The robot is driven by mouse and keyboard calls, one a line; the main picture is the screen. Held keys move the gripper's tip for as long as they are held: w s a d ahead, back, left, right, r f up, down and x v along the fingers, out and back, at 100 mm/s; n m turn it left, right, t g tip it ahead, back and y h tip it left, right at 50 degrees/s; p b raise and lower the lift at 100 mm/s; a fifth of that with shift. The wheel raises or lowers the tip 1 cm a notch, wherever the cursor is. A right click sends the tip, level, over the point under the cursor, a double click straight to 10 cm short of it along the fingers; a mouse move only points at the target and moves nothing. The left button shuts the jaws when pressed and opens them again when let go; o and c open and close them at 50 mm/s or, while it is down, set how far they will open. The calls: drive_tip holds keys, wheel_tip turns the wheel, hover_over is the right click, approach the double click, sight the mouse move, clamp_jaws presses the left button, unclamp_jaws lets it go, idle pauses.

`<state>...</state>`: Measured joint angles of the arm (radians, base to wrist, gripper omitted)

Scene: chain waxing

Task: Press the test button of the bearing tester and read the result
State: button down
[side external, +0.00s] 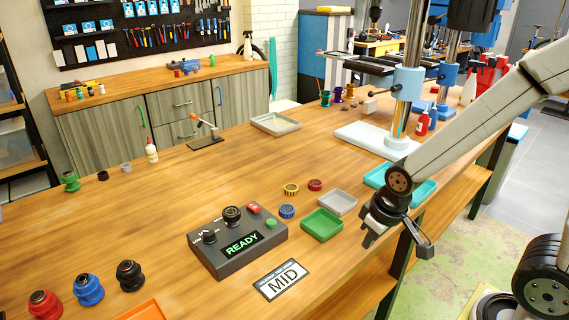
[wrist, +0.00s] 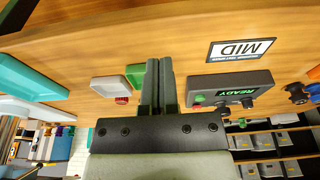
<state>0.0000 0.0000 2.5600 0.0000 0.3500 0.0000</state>
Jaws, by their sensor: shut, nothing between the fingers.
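The bearing tester (side external: 250,259) is a dark grey box on the wooden bench, left of my gripper. Its display (side external: 243,244) reads READY in green. A round green button (side external: 271,223) and a red part (side external: 253,208) sit at its right end, and two black knob-like parts stand on top. In the wrist view the tester (wrist: 243,80) lies right of my fingers, with the green button (wrist: 199,98) at its near end. My gripper (side external: 370,238) is shut and empty, apart from the tester, near the bench's front edge. Its fingers (wrist: 158,64) show together in the wrist view.
A MID card (side external: 281,279) lies in front of the tester. A green tray (side external: 322,224), a grey tray (side external: 338,203) and a teal tray (side external: 425,192) lie to the right. Blue (side external: 287,211), yellow (side external: 291,189) and red (side external: 315,185) rings lie behind. Several bearings stand at front left.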

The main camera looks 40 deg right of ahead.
drive_tip(key=shift+w, duration=0.1)
wheel_tip(320, 180, up, 7)
drive_tip(key=n+t+y, duration=0.2)
drive_tip(key=n+t, duration=0.4)
drive_tip(key=n, duration=0.5)
hover_over(275, 222)
drive_tip(key=shift+a+f, duration=0.1)
drive_tip(key=shift+a, duration=0.05)
drive_tip(key=shift+f, duration=0.85)
drive_tip(key=shift+f, duration=3.55)
drive_tip(key=shift+f, duration=0.15)
drive_tip(key=shift+f, duration=0.25)
